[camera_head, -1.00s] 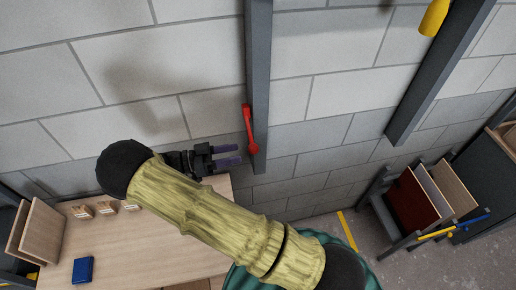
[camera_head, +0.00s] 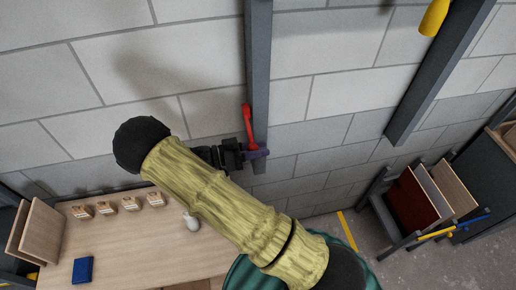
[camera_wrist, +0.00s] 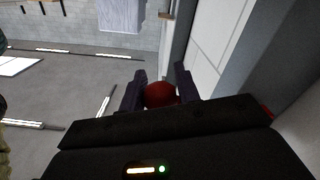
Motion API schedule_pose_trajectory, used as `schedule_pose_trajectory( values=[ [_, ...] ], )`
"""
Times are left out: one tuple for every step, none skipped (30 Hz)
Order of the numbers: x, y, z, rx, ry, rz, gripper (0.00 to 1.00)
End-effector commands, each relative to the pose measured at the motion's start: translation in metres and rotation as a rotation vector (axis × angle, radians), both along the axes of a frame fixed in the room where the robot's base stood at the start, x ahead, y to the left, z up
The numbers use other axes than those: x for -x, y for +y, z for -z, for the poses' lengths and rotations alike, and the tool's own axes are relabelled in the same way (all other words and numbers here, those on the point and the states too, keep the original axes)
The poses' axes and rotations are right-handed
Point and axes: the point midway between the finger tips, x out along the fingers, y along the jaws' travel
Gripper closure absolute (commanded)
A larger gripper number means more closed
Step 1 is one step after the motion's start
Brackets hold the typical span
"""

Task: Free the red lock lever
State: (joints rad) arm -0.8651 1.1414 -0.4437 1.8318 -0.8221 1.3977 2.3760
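The red lock lever (camera_head: 249,128) is on a dark grey upright post (camera_head: 260,60) against the block wall. It hangs nearly upright. In the wrist view the round red knob (camera_wrist: 160,95) sits between the two fingers of my gripper (camera_wrist: 160,82). The fingers flank it closely on both sides. I cannot tell whether they press on it.
A wooden table (camera_head: 130,245) below holds a blue box (camera_head: 83,270), several small wooden blocks and a pale rounded object (camera_head: 191,222). A second post with a yellow object (camera_head: 434,17) stands right. A rack with panels (camera_head: 420,200) is at far right.

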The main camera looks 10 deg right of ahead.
Motion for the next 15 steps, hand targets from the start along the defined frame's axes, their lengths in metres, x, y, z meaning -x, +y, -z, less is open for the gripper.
schedule_pose_trajectory(
  values=[
    [0.0001, -0.0001, -0.0001, 0.000, -0.001, 0.000, 0.85],
    [0.0001, -0.0001, -0.0001, 0.000, -0.001, 0.001, 0.91],
    [0.0001, -0.0001, -0.0001, 0.000, -0.001, 0.001, 0.99],
    [0.0000, -0.0001, -0.0002, 0.000, -0.001, 0.001, 1.00],
    [0.0000, 0.0000, -0.0002, 0.001, -0.001, 0.001, 1.00],
    [0.0000, 0.0000, -0.0004, 0.001, -0.002, 0.001, 1.00],
    [-0.0001, -0.0001, -0.0005, 0.001, -0.002, 0.001, 1.00],
    [-0.0001, 0.0000, -0.0007, 0.001, -0.001, 0.001, 1.00],
    [-0.0001, 0.0000, -0.0010, 0.001, 0.000, 0.001, 1.00],
    [0.0000, 0.0000, -0.0015, 0.001, 0.002, 0.001, 1.00],
    [0.0000, 0.0000, -0.0020, 0.001, 0.004, 0.001, 1.00],
    [0.0001, 0.0000, -0.0029, 0.001, 0.009, 0.001, 1.00],
    [0.0002, 0.0000, -0.0037, 0.001, 0.014, 0.001, 1.00],
    [0.0004, -0.0001, -0.0046, 0.002, 0.020, 0.000, 1.00],
    [0.0007, -0.0001, -0.0061, 0.002, 0.030, 0.000, 1.00]
  ],
)
